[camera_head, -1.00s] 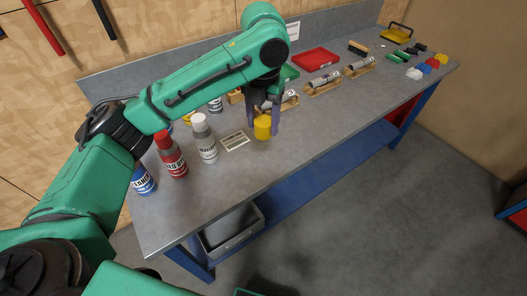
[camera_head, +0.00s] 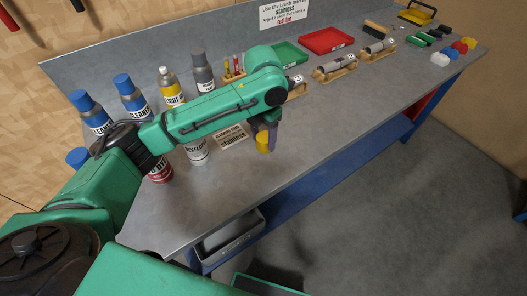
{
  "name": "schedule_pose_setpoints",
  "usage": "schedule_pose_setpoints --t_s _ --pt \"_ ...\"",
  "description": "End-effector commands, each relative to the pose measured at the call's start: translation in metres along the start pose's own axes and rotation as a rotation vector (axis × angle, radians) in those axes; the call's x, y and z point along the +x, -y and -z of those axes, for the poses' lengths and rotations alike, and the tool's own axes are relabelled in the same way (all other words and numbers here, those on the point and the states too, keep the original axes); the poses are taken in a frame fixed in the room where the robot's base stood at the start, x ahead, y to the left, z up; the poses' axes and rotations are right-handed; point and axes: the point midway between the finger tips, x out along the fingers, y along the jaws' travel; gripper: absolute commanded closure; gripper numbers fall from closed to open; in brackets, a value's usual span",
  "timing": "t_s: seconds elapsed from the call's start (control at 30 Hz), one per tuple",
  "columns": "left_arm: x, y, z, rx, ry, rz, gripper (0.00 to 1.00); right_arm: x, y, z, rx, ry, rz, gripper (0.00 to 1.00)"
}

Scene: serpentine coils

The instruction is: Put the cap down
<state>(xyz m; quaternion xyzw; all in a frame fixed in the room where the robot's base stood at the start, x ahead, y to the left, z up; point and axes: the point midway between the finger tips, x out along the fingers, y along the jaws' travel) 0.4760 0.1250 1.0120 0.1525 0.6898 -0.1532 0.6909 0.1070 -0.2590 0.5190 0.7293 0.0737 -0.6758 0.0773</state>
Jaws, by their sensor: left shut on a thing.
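A yellow cap (camera_head: 262,142) stands upright between the fingers of my left gripper (camera_head: 264,138), at or just above the grey bench top. I cannot tell whether its base touches the bench. The gripper is shut on it, and the fingers hide part of its side. A can with a yellow label (camera_head: 172,88) at the back left shows a bare nozzle and no cap. My right gripper is not in view.
A printed card (camera_head: 231,137) lies just left of the cap. Several blue-capped cleaner cans (camera_head: 131,97) stand left; my arm partly hides a white-labelled can (camera_head: 197,152) and a red one (camera_head: 160,171). Metal pieces on wooden cradles (camera_head: 335,68) lie right. Bench in front is clear.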

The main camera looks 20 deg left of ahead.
Motion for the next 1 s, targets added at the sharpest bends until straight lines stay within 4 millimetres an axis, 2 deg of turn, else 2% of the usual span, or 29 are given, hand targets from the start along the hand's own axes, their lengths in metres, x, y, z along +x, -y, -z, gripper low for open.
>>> schedule_pose_setpoints --t_s 0.13,0.33,0.4,0.63,0.67,0.7,0.73,1.0 --pt "0.025 0.0 0.0 0.001 -0.001 0.001 0.92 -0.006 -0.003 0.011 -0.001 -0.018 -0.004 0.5" --pt "0.062 0.0 0.001 0.0 -0.002 0.0 0.92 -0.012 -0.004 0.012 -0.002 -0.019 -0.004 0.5" --pt "0.068 0.0 0.0 0.001 0.001 0.0 0.92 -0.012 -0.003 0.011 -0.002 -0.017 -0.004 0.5" --pt "0.069 0.0 0.0 0.001 0.001 0.0 0.92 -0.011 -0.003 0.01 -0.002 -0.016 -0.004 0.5" --pt "0.069 0.0 0.0 0.001 0.001 0.0 0.29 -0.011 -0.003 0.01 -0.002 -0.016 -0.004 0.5" --pt "0.069 0.0 0.0 0.001 0.001 0.0 0.14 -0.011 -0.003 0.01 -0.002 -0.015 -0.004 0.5" --pt "0.068 0.0 0.0 0.001 0.001 0.0 0.1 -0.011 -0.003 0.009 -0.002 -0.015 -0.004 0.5" --pt "0.068 0.0 0.0 0.001 0.001 0.0 0.1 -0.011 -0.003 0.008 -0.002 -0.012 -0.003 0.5"
